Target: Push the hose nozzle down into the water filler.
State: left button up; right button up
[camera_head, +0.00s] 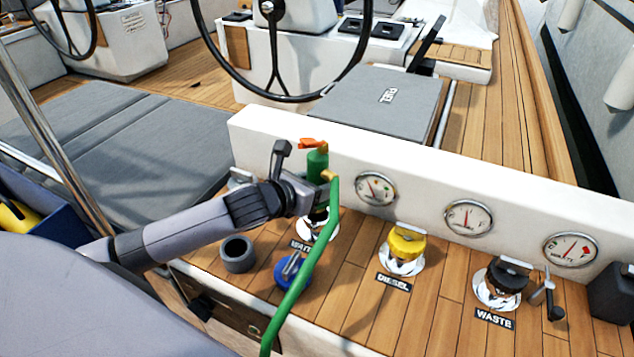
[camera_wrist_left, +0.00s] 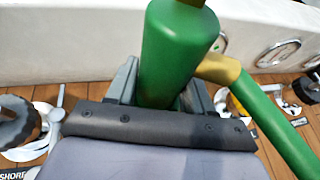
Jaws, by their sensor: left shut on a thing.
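The green hose nozzle (camera_head: 317,162) stands roughly upright, with an orange lever on top and a brass elbow leading into the green hose (camera_head: 302,275). My left gripper (camera_head: 316,194) is shut on the nozzle's body. The wrist view shows the green nozzle body (camera_wrist_left: 178,55) between the two fingers. The water filler (camera_head: 318,228) is a pale round deck plate directly below the nozzle, partly covered by the hose. Its opening and the nozzle's lower tip are hard to make out, so I cannot tell how far the tip is in. My right gripper is not in view.
A blue cap (camera_head: 292,270) and a dark grey ring (camera_head: 238,253) sit on the teak near the filler. The yellow diesel cap (camera_head: 404,246) and black waste cap (camera_head: 502,280) are to the right. A white wall (camera_head: 420,175) with gauges rises behind.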

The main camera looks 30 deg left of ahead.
pick_arm(q)
notch_tip(320, 180, down, 2)
jog(key=shift+f+b, duration=0.2)
jog(key=shift+b, duration=0.75)
jog(key=shift+f+b, duration=0.5)
jog(key=shift+b, duration=0.1)
jog(key=shift+p, duration=0.4)
jog(key=shift+p, duration=0.35)
jog(key=shift+f+b, duration=0.35)
jog(key=shift+f, duration=0.2)
